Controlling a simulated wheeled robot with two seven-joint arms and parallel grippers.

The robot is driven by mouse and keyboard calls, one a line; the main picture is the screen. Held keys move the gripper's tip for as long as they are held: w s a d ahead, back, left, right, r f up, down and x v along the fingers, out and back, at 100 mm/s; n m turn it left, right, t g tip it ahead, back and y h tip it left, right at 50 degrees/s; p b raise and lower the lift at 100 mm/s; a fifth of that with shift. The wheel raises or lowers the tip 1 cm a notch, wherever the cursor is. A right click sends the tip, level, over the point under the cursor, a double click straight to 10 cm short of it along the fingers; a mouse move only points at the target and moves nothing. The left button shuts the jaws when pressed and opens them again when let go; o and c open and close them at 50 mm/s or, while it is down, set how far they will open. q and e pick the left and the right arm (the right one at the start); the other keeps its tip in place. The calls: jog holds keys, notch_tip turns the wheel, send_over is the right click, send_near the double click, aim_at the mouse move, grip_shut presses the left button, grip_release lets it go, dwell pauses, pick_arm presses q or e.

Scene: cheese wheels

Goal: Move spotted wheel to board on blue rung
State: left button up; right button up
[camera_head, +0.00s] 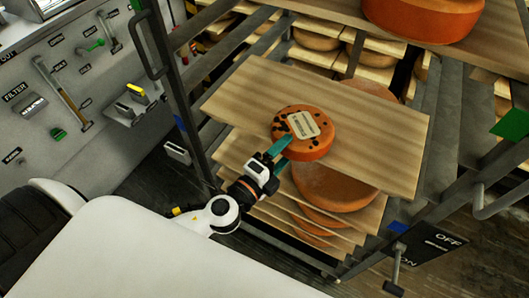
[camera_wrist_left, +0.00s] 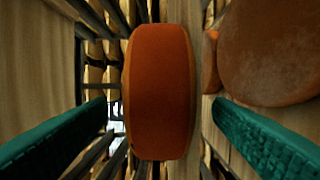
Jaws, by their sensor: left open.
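The spotted wheel (camera_head: 302,143) is orange with dark spots and a pale label on top. It lies flat on a wooden board (camera_head: 240,95) that juts from the rack. My left gripper (camera_head: 281,156) is open at the wheel's near side. In the left wrist view the wheel's plain orange side (camera_wrist_left: 160,92) stands between the two teal fingers, with a gap on each side. Blue markers show on the rack's left post (camera_head: 180,124) and right post (camera_head: 398,228). I cannot tell for sure which board lies on the blue rung. My right gripper is not in view.
A large orange wheel (camera_head: 424,15) sits on a higher board at the top right. Wheels (camera_head: 335,188) rest on boards below. A green marker (camera_head: 511,125) is on the right post. A tool panel (camera_head: 75,90) stands at left. The spotted wheel's board has bare wood either side.

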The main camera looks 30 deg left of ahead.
pick_arm(q)
jog(key=b+v, duration=0.4)
jog(key=v, duration=0.6)
jog(key=shift+r, duration=0.15)
